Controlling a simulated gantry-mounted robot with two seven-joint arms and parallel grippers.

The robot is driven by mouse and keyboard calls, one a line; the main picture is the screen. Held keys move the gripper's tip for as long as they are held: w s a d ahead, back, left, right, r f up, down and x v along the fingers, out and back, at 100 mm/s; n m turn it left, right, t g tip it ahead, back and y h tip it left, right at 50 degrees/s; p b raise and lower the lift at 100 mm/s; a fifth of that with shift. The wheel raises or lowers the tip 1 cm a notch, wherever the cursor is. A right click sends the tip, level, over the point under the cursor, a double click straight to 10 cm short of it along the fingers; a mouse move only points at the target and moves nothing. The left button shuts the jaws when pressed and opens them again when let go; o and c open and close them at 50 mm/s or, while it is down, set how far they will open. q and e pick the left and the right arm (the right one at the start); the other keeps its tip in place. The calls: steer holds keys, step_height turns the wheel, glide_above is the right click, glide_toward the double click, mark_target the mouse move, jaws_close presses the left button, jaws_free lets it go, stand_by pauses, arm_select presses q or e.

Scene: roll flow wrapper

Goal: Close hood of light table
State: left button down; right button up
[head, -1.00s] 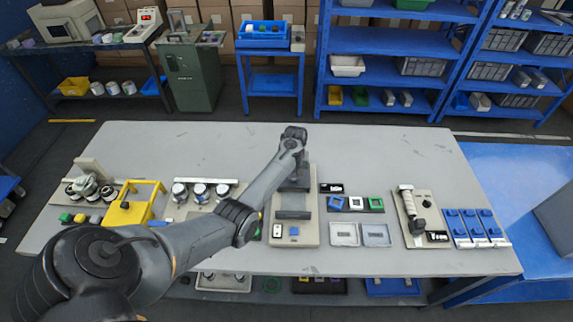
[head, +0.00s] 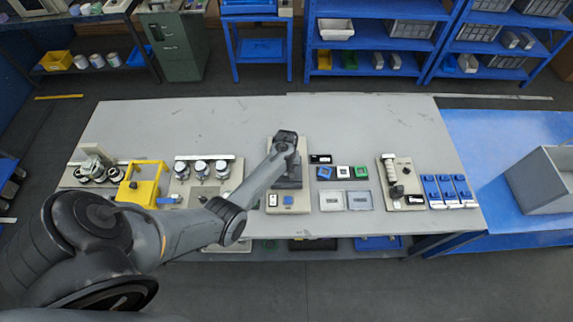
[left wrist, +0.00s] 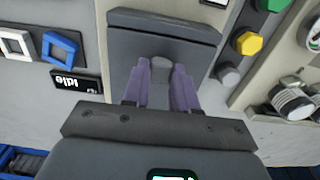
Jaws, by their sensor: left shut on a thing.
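The light table (head: 300,207) is a beige unit near the middle of the bench, with a blue button and a white switch panel at its front. Its dark grey hood (left wrist: 160,28) shows in the left wrist view as a flat plate with a grey knob (left wrist: 162,68). My left gripper (head: 288,172) is over the light table in the head view and hides most of the hood. In the left wrist view the purple fingers of my left gripper (left wrist: 162,85) are shut on the knob. The hood's exact angle cannot be told. My right gripper is not in view.
Left of the light table stand a rack of several jars (head: 201,172) and a yellow frame (head: 145,180). Right of it lie an idle sign (head: 320,159), coloured square frames (head: 343,172) and two trays (head: 358,200). The back of the bench (head: 200,120) is clear.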

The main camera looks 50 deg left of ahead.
arm_select(q)
steer(key=shift+d, duration=0.15)
steer(key=c, duration=1.3)
jaws_free()
steer(key=o, duration=0.4)
steer(key=shift+s+d, duration=0.1)
steer(key=shift+s, duration=0.05)
steer(key=shift+r, duration=0.5)
step_height(320, 180, up, 10)
steer(key=shift+f+p, duration=0.1)
steer(key=shift+p, duration=0.3)
